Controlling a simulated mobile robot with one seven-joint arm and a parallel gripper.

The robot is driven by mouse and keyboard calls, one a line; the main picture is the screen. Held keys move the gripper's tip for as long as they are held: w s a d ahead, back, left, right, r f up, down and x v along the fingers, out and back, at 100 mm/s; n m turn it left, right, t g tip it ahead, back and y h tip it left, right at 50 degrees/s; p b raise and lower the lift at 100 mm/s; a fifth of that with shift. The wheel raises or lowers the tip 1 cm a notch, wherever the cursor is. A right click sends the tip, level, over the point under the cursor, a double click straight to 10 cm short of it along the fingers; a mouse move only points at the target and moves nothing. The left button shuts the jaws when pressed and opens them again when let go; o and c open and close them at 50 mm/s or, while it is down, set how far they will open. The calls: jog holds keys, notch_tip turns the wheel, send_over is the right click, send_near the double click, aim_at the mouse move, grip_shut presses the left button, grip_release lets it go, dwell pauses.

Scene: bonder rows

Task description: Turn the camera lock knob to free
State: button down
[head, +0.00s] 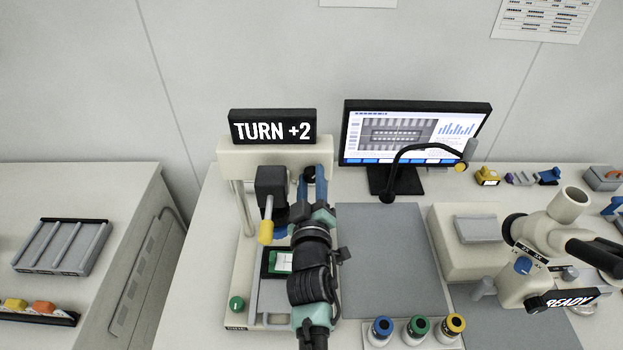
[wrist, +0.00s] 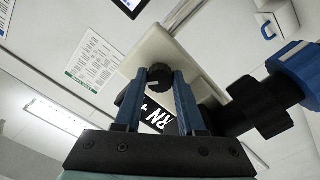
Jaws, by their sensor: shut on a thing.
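The black camera lock knob (wrist: 160,88) has a pale pointer mark and sits on the cream bonder head (wrist: 170,50). In the wrist view it is between the two blue fingertips of my gripper (wrist: 161,76), which is shut on it. In the head view the knob (head: 309,172) is a small dark round between my fingers (head: 310,182), below the sign (head: 273,127) reading "TURN +2". My gripper and wrist hide part of the bonder. I cannot read any lock or free label by the knob.
A dark block with a yellow-tipped cylinder (head: 266,230) hangs just left of my gripper. A black and blue cylinder (wrist: 305,72) is close on the right in the wrist view. A monitor (head: 415,133) with a bent lamp arm stands to the right, a microscope (head: 550,235) farther right.

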jog(key=n, duration=0.3)
jog(key=shift+n, duration=0.3)
jog(key=shift+n+p, duration=0.3)
jog(key=shift+n, duration=1.6)
jog(key=c, duration=0.5)
grip_release()
jog(key=shift+s, duration=0.1)
jog(key=s+p, duration=0.4)
jog(key=s, duration=0.8)
jog(key=shift+s, duration=0.4)
